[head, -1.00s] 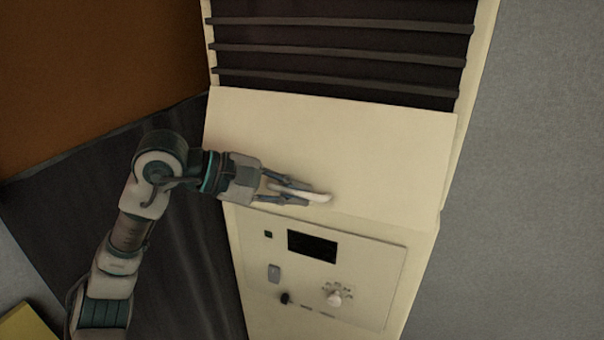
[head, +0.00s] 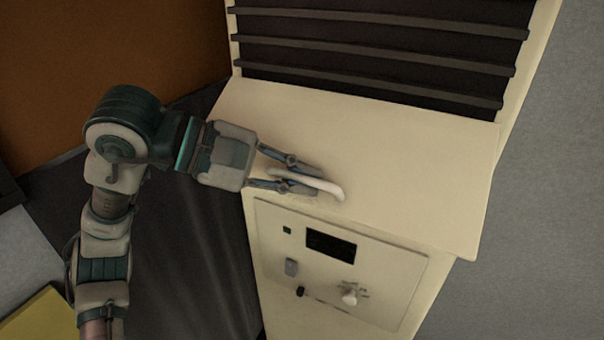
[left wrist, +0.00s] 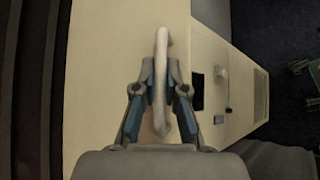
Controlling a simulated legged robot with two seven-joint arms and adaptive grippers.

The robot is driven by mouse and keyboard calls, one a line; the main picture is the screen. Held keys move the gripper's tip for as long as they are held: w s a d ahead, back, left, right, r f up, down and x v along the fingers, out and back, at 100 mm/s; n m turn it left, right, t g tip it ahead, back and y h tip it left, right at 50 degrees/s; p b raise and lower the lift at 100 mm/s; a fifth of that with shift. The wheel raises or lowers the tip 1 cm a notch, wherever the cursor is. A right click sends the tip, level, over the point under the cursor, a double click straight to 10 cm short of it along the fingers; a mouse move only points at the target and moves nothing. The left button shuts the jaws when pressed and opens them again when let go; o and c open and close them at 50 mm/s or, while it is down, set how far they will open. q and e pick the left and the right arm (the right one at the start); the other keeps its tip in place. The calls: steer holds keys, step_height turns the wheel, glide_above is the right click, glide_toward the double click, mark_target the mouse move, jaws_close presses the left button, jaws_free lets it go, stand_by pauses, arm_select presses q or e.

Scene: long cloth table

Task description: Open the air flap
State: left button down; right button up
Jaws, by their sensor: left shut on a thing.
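The air flap (head: 400,150) is a cream panel on the front of a cream cabinet, below dark slats. It slopes outward, and its lower edge stands out over the control panel. A white bar handle (head: 328,188) sits near its lower edge. My left gripper (head: 318,183) comes from the left with its fingers shut around the handle. The left wrist view shows the handle (left wrist: 161,60) between the two blue-grey fingers (left wrist: 160,88), with the flap (left wrist: 105,60) behind. My right gripper is in neither view.
Below the flap is a control panel (head: 390,285) with a dark screen (head: 331,243) and a knob (head: 349,295). Dark slats (head: 380,50) lie above. A brown surface (head: 100,50) is at the upper left. Grey floor is clear at the right.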

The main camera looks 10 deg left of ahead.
arm_select(q)
steer(key=shift+r, duration=0.1)
steer(key=c, duration=1.2)
jaws_free()
steer(key=shift+a, duration=0.1)
steer(key=v, duration=1.2)
steer(key=shift+w, duration=0.15)
